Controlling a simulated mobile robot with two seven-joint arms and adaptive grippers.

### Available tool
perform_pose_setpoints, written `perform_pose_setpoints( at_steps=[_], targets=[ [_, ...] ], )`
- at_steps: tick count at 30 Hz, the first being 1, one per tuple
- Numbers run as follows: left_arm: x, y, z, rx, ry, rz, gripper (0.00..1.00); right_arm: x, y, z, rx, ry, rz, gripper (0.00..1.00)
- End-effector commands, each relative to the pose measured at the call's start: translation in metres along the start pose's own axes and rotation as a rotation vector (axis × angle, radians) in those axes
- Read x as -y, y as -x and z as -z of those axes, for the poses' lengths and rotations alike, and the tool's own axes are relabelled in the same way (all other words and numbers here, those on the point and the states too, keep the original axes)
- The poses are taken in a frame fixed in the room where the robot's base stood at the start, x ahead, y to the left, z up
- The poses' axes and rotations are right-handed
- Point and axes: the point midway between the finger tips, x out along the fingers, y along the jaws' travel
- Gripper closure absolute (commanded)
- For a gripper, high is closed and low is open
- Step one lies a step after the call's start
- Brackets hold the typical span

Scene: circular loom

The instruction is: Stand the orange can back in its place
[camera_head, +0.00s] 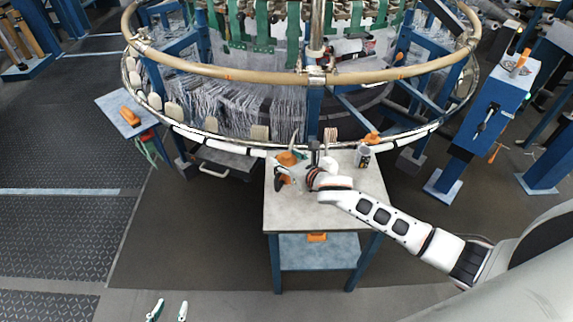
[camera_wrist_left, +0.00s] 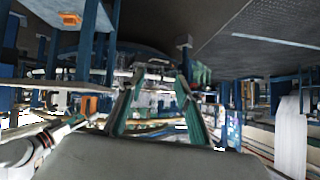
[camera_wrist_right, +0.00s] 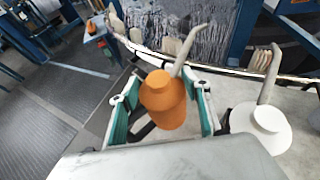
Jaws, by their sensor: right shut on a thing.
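The orange can (camera_wrist_right: 166,100), with a long pale spout, stands between the fingers of my right gripper (camera_wrist_right: 162,108), which is shut on it. In the head view the orange can (camera_head: 289,158) is at the back left of the grey worktable (camera_head: 350,208), and my right gripper (camera_head: 284,174) reaches it from the front right. Whether its base touches the tabletop is hidden. A white can (camera_wrist_right: 262,124) with a similar spout stands to its right in the right wrist view. My left gripper (camera_head: 169,311) is open and empty at the bottom edge of the head view.
The loom's round rail (camera_head: 330,78) curves just behind and above the table. A grey cup (camera_head: 363,157) stands at the table's back right. A small side table (camera_head: 118,108) at the left bears an orange object (camera_head: 130,116). The table's front part is clear.

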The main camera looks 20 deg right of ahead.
Motion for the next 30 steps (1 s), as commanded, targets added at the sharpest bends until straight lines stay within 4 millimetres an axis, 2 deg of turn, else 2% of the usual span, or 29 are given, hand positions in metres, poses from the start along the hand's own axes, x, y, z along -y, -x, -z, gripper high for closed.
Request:
perform_pose_setpoints(
  at_steps=[1,5,17,18,20,30],
  targets=[
    [-0.003,-0.002,-0.001,-0.003,0.001,-0.004,0.66,0.0,-0.004,0.008,0.0,-0.003,0.001,1.0],
    [-0.01,-0.003,0.0,-0.01,0.003,-0.016,0.66,0.0,-0.009,0.02,0.001,-0.002,0.0,1.0],
    [-0.009,-0.003,0.002,-0.014,0.003,-0.013,0.66,0.0,-0.01,0.023,0.002,0.001,0.0,1.0],
    [-0.009,-0.003,0.002,-0.015,0.003,-0.013,0.66,0.0,-0.011,0.025,0.0,0.001,0.0,0.5],
    [-0.009,-0.003,0.002,-0.014,0.003,-0.013,0.66,0.0,-0.01,0.024,0.0,0.001,0.0,0.36],
    [-0.008,-0.003,0.003,-0.015,0.002,-0.011,0.66,0.0,-0.01,0.023,0.001,0.0,0.0,0.36]
  ],
)
